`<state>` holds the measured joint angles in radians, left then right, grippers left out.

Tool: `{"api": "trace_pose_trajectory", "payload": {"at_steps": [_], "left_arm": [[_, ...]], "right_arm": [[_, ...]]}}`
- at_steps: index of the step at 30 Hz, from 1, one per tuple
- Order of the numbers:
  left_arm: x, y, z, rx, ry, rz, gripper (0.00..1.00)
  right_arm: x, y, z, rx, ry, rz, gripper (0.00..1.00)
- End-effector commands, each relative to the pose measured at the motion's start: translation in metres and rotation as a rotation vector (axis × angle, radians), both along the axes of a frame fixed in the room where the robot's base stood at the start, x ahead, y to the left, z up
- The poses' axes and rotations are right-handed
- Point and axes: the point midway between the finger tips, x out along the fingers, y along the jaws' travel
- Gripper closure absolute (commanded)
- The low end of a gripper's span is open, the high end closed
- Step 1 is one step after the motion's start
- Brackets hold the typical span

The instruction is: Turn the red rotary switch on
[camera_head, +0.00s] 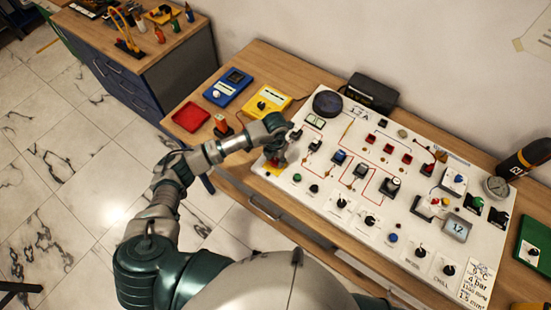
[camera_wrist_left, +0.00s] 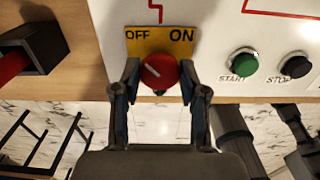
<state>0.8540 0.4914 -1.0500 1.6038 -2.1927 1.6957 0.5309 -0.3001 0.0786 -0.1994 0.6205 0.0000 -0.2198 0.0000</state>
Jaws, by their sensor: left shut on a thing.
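The red rotary switch (camera_wrist_left: 158,72) sits on a yellow plate (camera_wrist_left: 150,40) marked OFF on the left and ON on the right. Its white line slants to the upper left, toward OFF. My left gripper (camera_wrist_left: 160,78) has one finger on each side of the red knob and is shut on it. In the head view my left gripper (camera_head: 276,152) is at the left end of the white panel (camera_head: 330,190) and hides the knob. A bit of the yellow plate (camera_head: 273,171) shows below it. My right gripper is not in view.
Right of the switch are the green START button (camera_wrist_left: 244,62) and black STOP button (camera_wrist_left: 296,67). The panel holds several other switches and a round gauge (camera_head: 497,186). Blue (camera_head: 228,86) and yellow (camera_head: 266,102) meters and a red tray (camera_head: 191,116) lie left of it.

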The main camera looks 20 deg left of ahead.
Motion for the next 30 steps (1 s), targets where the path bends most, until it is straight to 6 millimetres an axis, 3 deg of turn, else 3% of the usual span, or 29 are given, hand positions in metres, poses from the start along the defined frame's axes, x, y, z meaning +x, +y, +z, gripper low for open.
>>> {"api": "trace_pose_trajectory", "payload": {"at_steps": [8, 26, 28, 30], "left_arm": [[0.001, 0.000, -0.002, -0.001, -0.004, -0.143, 0.92], [0.002, 0.001, -0.004, 0.000, -0.004, -0.699, 0.92], [0.002, 0.001, -0.004, 0.001, -0.004, -0.766, 0.92], [0.002, 0.000, -0.004, 0.000, -0.005, -0.834, 0.92]], "right_arm": [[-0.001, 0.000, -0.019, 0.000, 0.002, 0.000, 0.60], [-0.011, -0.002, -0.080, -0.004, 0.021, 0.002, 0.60], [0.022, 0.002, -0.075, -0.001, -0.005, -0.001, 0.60], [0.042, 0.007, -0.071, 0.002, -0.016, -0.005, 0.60]]}}
